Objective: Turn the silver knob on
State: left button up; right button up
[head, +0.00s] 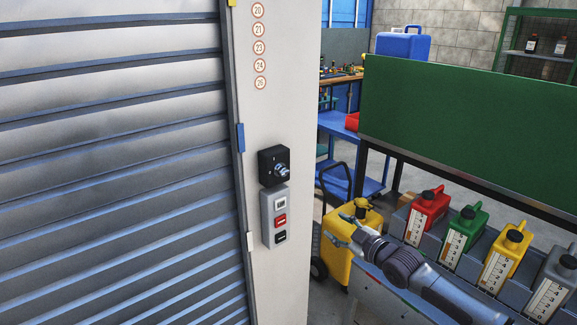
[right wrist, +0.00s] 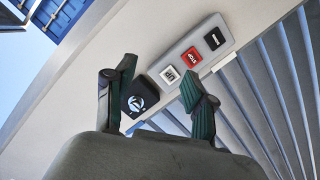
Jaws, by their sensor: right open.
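The silver knob (head: 281,170) sits on a black square box (head: 268,159) on the pale post beside the shutter. My right gripper (head: 337,228) is open and empty, to the right of and below the knob in the head view, apart from it. In the right wrist view the silver knob (right wrist: 136,103) on its black box (right wrist: 146,91) shows between the two dark fingers (right wrist: 160,70), nearer the left one. The fingers cover part of the box's surroundings. My left gripper is not in view.
Below the knob box is a grey panel (head: 266,220) with white, red and black buttons. A ribbed shutter (head: 110,170) fills the left. A yellow container (head: 340,245), red, green and yellow fuel cans (head: 427,210) and a green board (head: 470,130) stand on the right.

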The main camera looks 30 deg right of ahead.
jog(key=a+r+n+t+y, duration=0.1)
jog(key=a+r, duration=0.2)
jog(key=r, duration=0.3)
jog(key=a+r+n+t+y, duration=0.1)
jog(key=a+r+n, duration=0.15)
jog(key=r, duration=0.45)
jog(key=p, duration=0.3)
send_near(285, 172)
jog(key=shift+m, duration=0.45)
jog(key=w, duration=0.7)
jog(key=shift+a+r, duration=0.15)
jog(key=shift+a, duration=0.15)
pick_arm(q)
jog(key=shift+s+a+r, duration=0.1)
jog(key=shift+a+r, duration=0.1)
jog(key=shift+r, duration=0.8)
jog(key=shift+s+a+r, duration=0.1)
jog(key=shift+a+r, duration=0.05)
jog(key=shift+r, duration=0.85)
pick_arm(e)
jog(key=shift+w+a, duration=0.1)
jog(key=shift+w, duration=0.8)
jog(key=shift+c, duration=0.3)
grip_shut()
